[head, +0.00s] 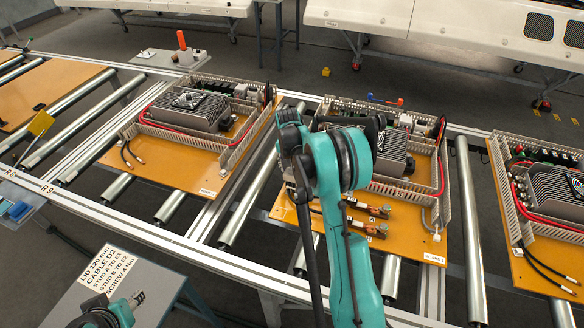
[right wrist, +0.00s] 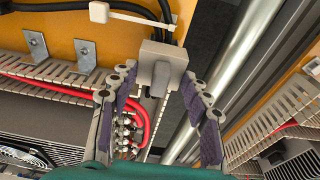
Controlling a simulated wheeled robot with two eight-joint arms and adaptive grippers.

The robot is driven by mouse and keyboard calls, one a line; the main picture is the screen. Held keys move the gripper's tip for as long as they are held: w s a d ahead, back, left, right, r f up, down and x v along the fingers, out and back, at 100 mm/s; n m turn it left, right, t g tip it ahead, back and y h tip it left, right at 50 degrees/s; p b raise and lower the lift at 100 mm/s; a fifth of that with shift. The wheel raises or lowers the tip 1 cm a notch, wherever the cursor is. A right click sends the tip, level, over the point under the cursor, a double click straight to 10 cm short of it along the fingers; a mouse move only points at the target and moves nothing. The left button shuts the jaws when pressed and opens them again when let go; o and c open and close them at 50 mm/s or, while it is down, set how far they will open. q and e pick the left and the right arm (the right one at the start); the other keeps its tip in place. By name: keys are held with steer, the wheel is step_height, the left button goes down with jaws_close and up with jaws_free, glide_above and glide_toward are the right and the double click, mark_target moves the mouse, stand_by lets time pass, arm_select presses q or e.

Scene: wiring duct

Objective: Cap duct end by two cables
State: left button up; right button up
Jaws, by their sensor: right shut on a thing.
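In the right wrist view, my right gripper (right wrist: 158,82) is shut on a grey end cap (right wrist: 158,60), held between its purple-padded fingers. The cap is in line with the end of a slotted duct, whose wall runs down behind it. I cannot tell whether it is seated. A red cable (right wrist: 138,108) bends along the duct. In the head view my teal right arm hides the cap and much of the middle board (head: 405,241). My left gripper (head: 138,298) is low at the left; its opening is unclear.
The left board (head: 165,170) and right board (head: 535,275) carry similar ducts and finned units. Metal rollers (head: 247,205) and open gaps separate the boards. An orange-handled tool (head: 182,42) stands behind the left board.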

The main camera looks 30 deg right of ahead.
mark_target(290, 176)
steer(key=shift+f+b, duration=0.4)
steer(key=shift+f, duration=0.25)
steer(key=o, duration=1)
steer(key=r, duration=0.4)
steer(key=a+r, duration=0.1)
steer(key=r, duration=0.3)
steer(key=s+r, duration=0.1)
steer(key=r, duration=0.3)
steer(key=shift+a, duration=0.2)
